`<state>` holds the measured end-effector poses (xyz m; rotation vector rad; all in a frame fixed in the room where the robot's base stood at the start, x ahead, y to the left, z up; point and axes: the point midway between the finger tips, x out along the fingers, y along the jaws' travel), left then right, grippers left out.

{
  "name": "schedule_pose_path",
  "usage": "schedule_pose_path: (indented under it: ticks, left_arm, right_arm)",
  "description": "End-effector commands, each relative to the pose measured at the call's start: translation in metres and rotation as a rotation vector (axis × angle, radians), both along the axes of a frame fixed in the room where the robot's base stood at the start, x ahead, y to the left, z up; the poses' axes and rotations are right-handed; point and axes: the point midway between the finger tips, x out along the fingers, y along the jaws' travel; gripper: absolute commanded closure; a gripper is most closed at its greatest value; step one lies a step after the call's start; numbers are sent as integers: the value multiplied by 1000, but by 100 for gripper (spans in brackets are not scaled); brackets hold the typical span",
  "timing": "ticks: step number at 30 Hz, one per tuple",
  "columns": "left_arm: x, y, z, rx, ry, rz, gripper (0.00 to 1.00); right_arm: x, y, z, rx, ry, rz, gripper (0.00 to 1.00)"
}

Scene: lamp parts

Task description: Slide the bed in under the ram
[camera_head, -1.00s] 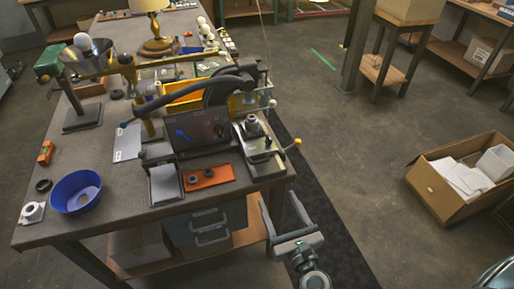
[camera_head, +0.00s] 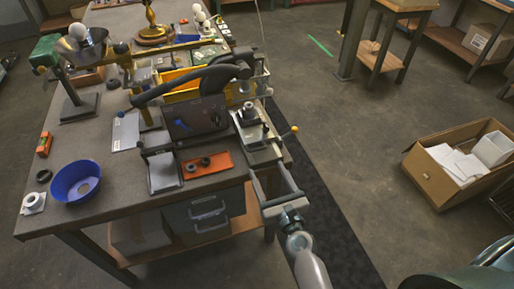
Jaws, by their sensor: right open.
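The bench press stands on the workbench, with a dark panel (camera_head: 196,116) and a long black lever (camera_head: 165,90). At its right is a metal plate (camera_head: 255,136) that looks like the bed, carrying a small dark and silver round part (camera_head: 249,112). A rod with a yellow knob (camera_head: 294,129) sticks out from that side. I cannot clearly make out the ram; the black arm and frame crowd that area. My right gripper (camera_head: 267,169) is open and empty at the bench's near right corner, its fingers pointing towards the plate but apart from it. My left gripper is not in view.
An orange tray (camera_head: 222,161) with dark rings and a grey plate (camera_head: 164,172) lie before the press. A blue bowl (camera_head: 65,187) stands at the left. Floor to the right is free up to a cardboard box (camera_head: 432,184).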

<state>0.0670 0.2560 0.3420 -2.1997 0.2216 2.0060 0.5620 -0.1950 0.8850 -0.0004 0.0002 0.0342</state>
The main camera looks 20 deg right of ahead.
Motion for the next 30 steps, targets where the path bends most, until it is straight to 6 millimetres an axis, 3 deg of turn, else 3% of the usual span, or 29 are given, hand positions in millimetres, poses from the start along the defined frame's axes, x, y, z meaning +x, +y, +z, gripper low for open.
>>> schedule_pose_path:
  ticks: [9,16,22,30]
  left_arm:
    - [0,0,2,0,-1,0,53]
    - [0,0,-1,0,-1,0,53]
    - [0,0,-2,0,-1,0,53]
    - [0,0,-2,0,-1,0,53]
  right_arm:
    - [58,2,0,0,-1,0,36]
    - [91,3,0,1,-1,0,36]
    - [105,4,0,0,-1,0,36]
    - [108,4,0,0,0,0,36]
